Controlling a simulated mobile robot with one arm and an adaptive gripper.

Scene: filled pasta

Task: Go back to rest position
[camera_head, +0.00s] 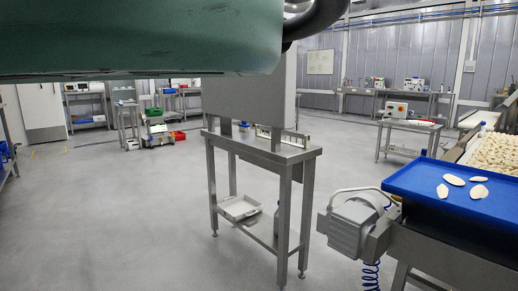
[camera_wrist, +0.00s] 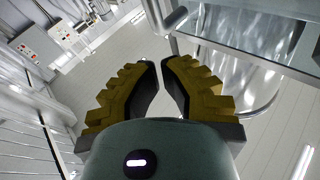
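My gripper (camera_wrist: 160,65) shows in the wrist view, with two stepped yellow fingers and dark inner pads. Its fingertips are close together with a narrow gap between them, and nothing is held there. In the head view the gripper is not visible; a large green part of my arm fills the top left. A blue tray (camera_head: 412,184) lies at the right on the end of a conveyor, with several pale flat pasta pieces (camera_head: 453,180) on it. I cannot tell how far my gripper is from it.
A steel table (camera_head: 310,153) with a lower shelf stands in the middle, with a white tray (camera_head: 240,208) on that shelf. A grey motor (camera_head: 345,228) juts out beside the conveyor. More benches with equipment line the back. Open floor (camera_head: 120,220) lies at the left.

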